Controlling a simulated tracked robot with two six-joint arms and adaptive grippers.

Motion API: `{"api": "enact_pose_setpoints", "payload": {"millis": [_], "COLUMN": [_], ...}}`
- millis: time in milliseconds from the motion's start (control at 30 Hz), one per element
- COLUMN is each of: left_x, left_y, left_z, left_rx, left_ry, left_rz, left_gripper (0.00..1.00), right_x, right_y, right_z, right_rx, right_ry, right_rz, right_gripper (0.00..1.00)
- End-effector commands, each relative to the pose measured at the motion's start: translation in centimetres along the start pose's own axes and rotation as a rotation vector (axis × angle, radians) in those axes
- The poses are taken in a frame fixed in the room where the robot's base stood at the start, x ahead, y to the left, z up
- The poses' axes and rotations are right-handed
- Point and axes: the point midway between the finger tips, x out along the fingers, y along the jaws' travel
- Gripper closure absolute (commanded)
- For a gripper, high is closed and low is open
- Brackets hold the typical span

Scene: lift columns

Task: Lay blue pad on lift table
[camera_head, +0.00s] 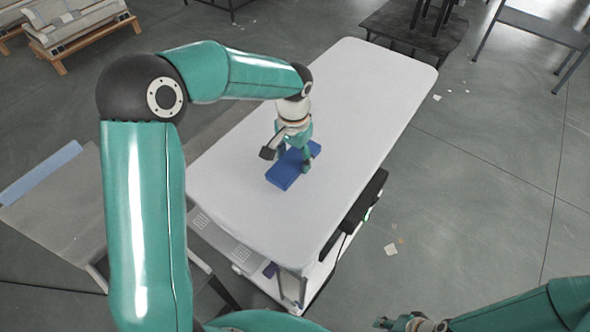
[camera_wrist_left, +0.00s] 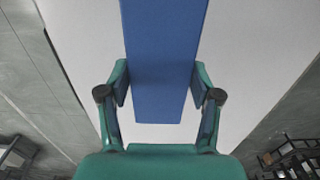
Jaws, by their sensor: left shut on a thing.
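The blue pad (camera_head: 286,173) is a flat, long block over the middle of the white-topped lift table (camera_head: 350,110). My left gripper (camera_head: 294,156) is shut on the pad and reaches down from above. In the left wrist view, the pad (camera_wrist_left: 160,50) runs lengthwise between the two fingers of the left gripper (camera_wrist_left: 160,88), with white tabletop (camera_wrist_left: 240,60) on both sides. I cannot tell whether the pad touches the tabletop. My right gripper (camera_head: 398,323) is low at the bottom edge of the head view, away from the table; its fingers are too small to judge.
A dark control box (camera_head: 355,213) hangs on the table's right side. A grey bench (camera_head: 60,205) stands at the left. A wooden pallet with boards (camera_head: 80,30) and a dark platform (camera_head: 415,25) stand behind. The tabletop around the pad is clear.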

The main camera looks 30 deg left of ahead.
Motion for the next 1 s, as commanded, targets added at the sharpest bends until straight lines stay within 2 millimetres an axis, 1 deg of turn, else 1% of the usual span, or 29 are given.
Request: {"api": "enact_pose_setpoints", "payload": {"millis": [33,233,400,467,533,767,867,900,967,1000], "left_x": [0.6,2.0,4.4,5.0,5.3,5.3,5.7,5.5,5.5,5.5], "left_y": [0.0,-0.1,-0.1,-0.1,-0.1,-0.1,-0.1,-0.1,-0.1,-0.1], "left_z": [0.0,0.0,0.1,0.1,0.0,0.0,0.0,0.0,0.0,0.0], "left_rx": [-0.001,0.0,-0.001,-0.001,-0.001,-0.001,-0.001,-0.001,-0.001,-0.001], "left_ry": [0.0,0.0,-0.002,-0.002,0.001,0.002,0.002,0.001,0.001,0.001], "left_rz": [0.0,-0.001,0.0,-0.001,-0.001,-0.001,-0.001,-0.001,-0.001,-0.001], "left_gripper": [0.75,0.75,0.75,0.75,0.75,0.75,0.75,0.3,0.19,0.13], "right_x": [0.0,0.0,0.1,0.1,0.1,0.1,0.4,0.2,0.2,0.2], "right_y": [0.0,0.0,0.0,0.0,0.0,0.0,0.1,0.1,0.1,0.1], "right_z": [0.0,0.0,0.0,0.0,0.0,0.0,0.0,0.0,0.0,0.0], "right_rx": [0.0,0.0,0.0,0.0,0.0,0.0,0.0,0.0,0.0,0.0], "right_ry": [0.0,0.0,0.0,0.0,0.0,0.0,0.0,0.0,0.0,0.0], "right_rz": [0.0,0.0,0.0,0.0,0.0,0.0,0.0,0.0,0.0,0.0], "right_gripper": [0.67,0.67,0.67,0.67,0.67,0.67,0.67,0.67,0.67,0.67]}}
